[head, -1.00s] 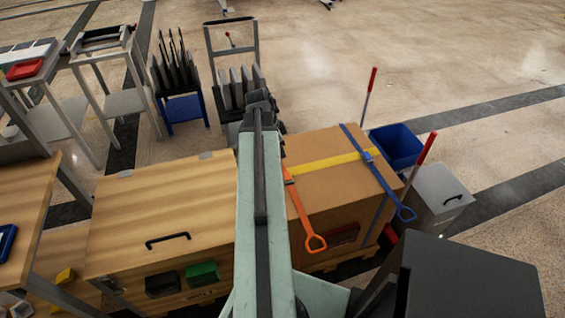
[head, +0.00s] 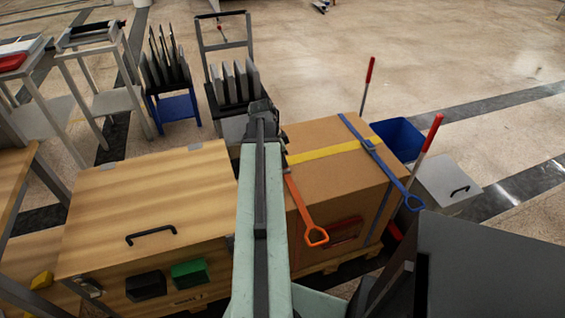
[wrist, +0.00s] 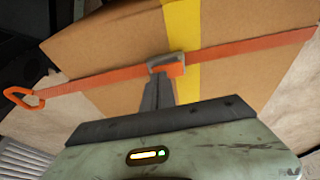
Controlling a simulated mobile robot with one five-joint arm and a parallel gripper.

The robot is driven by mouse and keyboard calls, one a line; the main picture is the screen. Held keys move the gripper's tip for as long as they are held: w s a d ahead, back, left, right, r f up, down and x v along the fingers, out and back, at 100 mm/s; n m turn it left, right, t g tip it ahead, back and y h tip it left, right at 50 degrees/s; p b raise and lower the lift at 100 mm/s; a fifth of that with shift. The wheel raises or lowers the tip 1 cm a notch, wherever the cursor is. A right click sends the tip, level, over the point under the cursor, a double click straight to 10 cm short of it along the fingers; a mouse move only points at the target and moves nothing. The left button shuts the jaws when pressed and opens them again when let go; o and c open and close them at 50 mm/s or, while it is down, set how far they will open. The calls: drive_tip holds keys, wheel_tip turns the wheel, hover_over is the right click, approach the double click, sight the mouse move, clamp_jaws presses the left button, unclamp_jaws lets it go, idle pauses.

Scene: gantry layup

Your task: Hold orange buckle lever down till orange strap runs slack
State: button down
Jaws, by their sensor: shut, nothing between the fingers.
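The orange strap (head: 302,207) runs down the near face of the brown cardboard box, ending in an orange loop (head: 316,236). In the wrist view the orange strap (wrist: 240,46) crosses the box from the loop at left to the right edge, and lies straight. The buckle (wrist: 165,58) is a grey frame with an orange lever (wrist: 174,70), beside the yellow strap. My gripper (wrist: 160,82) is shut and empty, its fingertips at the buckle's lower edge; I cannot tell whether they touch the lever. In the head view my arm hides the buckle.
The cardboard box (head: 335,165) also carries a yellow strap (head: 325,151) and a blue strap (head: 385,165). A wooden crate (head: 150,200) stands left of it. A blue bin (head: 397,138) and grey box (head: 446,180) stand right. A trolley (head: 228,80) stands behind. Floor beyond is open.

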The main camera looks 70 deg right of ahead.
drive_tip(key=shift+s+a+f+b, duration=0.1)
drive_tip(key=shift+a+f+b, duration=0.05)
drive_tip(key=shift+f+b, duration=0.45)
drive_tip(key=shift+r, duration=0.25)
drive_tip(key=shift+r+p, duration=0.1)
drive_tip(key=shift+p, duration=0.3)
drive_tip(key=shift+r+p, duration=0.65)
drive_tip(key=shift+r, duration=0.05)
drive_tip(key=shift+r+p, duration=0.35)
drive_tip(key=p+v, duration=1.3)
drive_tip(key=shift+s+d, duration=0.25)
drive_tip(key=shift+r, duration=0.15)
